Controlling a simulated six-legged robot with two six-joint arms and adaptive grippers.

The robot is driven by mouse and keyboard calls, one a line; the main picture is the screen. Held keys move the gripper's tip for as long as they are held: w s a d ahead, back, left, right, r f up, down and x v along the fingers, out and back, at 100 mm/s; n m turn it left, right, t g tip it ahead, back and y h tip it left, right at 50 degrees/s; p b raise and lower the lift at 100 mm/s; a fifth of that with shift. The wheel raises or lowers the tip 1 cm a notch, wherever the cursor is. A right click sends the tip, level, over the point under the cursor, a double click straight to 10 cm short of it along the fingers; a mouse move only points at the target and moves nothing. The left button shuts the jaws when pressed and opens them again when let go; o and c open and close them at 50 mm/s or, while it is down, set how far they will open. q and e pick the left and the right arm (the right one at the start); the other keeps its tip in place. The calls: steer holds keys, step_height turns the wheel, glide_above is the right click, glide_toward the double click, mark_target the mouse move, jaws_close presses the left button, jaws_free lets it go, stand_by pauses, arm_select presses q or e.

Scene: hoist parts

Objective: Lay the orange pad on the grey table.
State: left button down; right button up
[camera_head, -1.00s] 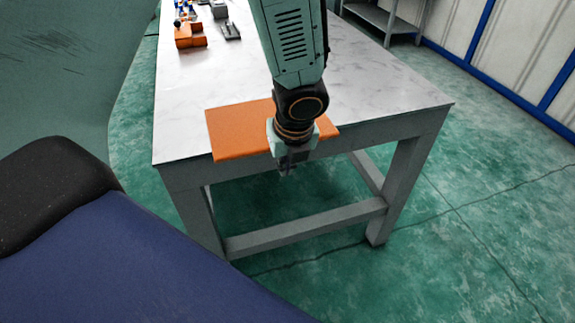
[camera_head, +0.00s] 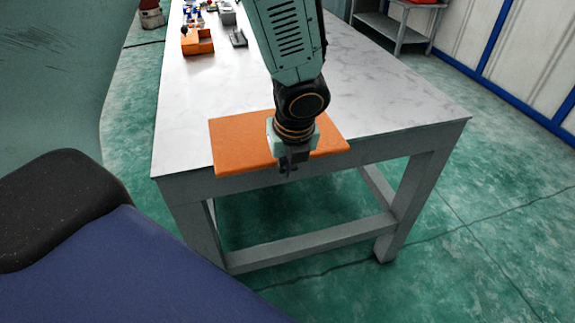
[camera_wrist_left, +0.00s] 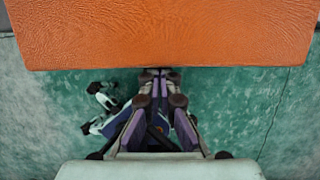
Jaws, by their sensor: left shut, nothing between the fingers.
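The orange pad (camera_head: 238,143) lies flat at the front edge of the grey table (camera_head: 390,85), which has a pale marbled top and grey legs. The pad's front edge runs along the table's front edge, and the arm hides part of its middle. My left gripper (camera_head: 287,170) is shut and empty at the pad's front edge. In the left wrist view, the gripper's fingertips (camera_wrist_left: 160,72) are by the edge of the pad (camera_wrist_left: 165,30); I cannot tell whether they touch it. My right gripper is not in view.
An orange block-like part (camera_head: 198,42) and small grey parts (camera_head: 238,38) stand at the table's far left. A grey shelf (camera_head: 395,25) stands beyond, at the back right. The tabletop right of the pad is clear. Green floor (camera_head: 480,220) is open to the right.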

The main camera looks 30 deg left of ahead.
arm_select(q)
steer(key=shift+s, duration=0.1)
steer(key=shift+r, duration=0.1)
steer(key=shift+w+a, duration=1.05)
steer(key=shift+a, duration=0.15)
steer(key=shift+d, duration=0.15)
